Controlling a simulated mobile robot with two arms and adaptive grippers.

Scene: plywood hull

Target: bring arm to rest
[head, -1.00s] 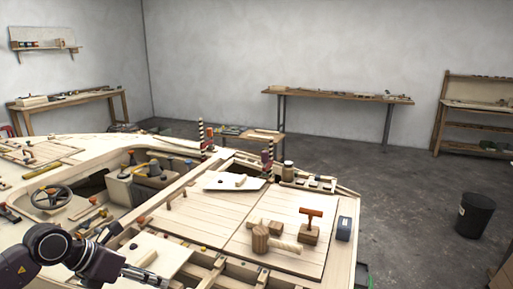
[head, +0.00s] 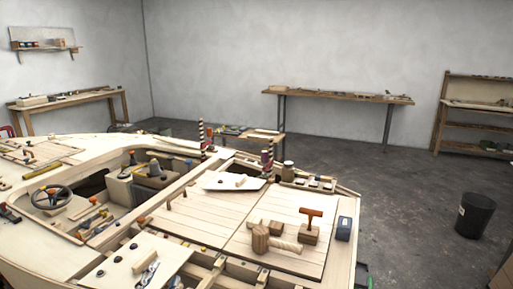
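Only a small grey metallic piece that looks like the tip of my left gripper (head: 147,274) shows in the head view, at the bottom edge left of centre. It overlaps the pale panel (head: 118,262) on the near part of the hull. The rest of that gripper and its arm are out of the picture, and its opening cannot be made out. My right gripper is not in view.
The plywood hull (head: 200,228) fills the lower left and middle. A wooden mallet (head: 262,239), an orange-handled tool (head: 311,220) and a blue box (head: 343,228) stand on its deck. A black bin (head: 475,215) stands right on open floor.

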